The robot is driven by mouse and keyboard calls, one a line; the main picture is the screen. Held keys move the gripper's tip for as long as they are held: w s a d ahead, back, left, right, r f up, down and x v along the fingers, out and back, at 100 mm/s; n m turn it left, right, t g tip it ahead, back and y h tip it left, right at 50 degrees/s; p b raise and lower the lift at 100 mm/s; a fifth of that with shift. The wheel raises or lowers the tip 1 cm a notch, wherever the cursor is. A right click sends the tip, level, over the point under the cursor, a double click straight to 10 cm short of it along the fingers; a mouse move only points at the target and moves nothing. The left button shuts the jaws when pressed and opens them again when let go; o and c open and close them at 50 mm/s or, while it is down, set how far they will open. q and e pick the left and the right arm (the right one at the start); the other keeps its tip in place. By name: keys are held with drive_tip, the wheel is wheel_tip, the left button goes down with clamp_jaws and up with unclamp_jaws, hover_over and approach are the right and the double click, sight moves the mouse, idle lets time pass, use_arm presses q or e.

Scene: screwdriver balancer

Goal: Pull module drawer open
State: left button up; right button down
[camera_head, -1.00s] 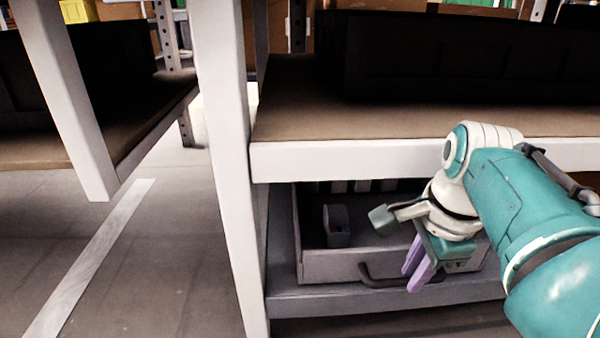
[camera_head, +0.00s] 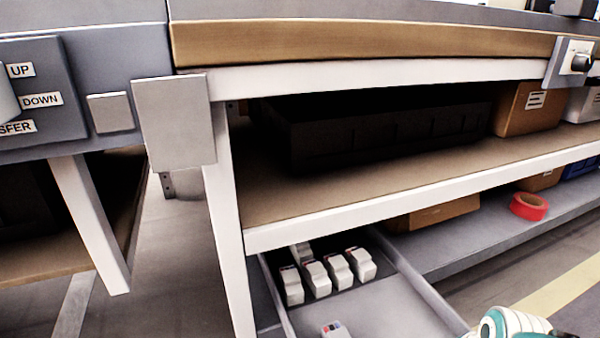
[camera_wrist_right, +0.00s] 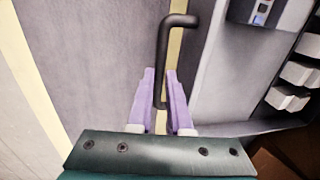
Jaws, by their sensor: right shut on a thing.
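The grey module drawer (camera_head: 395,308) shows at the bottom of the head view, pulled out from under the bench. Several white modules (camera_head: 338,270) stand in a row near its back, and another module (camera_head: 335,330) lies nearer the front. In the wrist view, my right gripper (camera_wrist_right: 161,78) has its purple fingers shut on the drawer's dark bar handle (camera_wrist_right: 165,45). Part of a module (camera_wrist_right: 262,12) shows inside the drawer there. Only a piece of my right arm shows at the head view's bottom edge. The drawer front and handle are out of the head view. My left gripper is not in view.
A white bench leg (camera_head: 228,230) stands just left of the drawer. The brown shelf (camera_head: 330,195) with a dark bin (camera_head: 390,135) is above it. A red tape roll (camera_head: 529,206) lies on the lower grey shelf (camera_head: 450,240). The floor at right looks clear.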

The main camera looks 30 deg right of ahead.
drive_tip(key=shift+s+a+p, duration=0.2)
drive_tip(key=shift+s+p, duration=0.05)
drive_tip(key=shift+s, duration=0.5)
drive_tip(key=shift+s+a+p, duration=0.15)
drive_tip(key=shift+s+p, duration=0.05)
drive_tip(key=shift+s, duration=0.5)
drive_tip(key=shift+f, duration=0.1)
drive_tip(key=c, duration=0.8)
unclamp_jaws()
drive_tip(key=shift+s, duration=0.15)
drive_tip(key=shift+c, duration=0.2)
wheel_tip(320, 180, up, 10)
drive_tip(key=s+p, duration=0.1)
drive_tip(key=p, duration=0.8)
drive_tip(key=shift+s+a, duration=0.2)
drive_tip(key=shift+s, duration=0.1)
drive_tip(key=shift+f, duration=0.1)
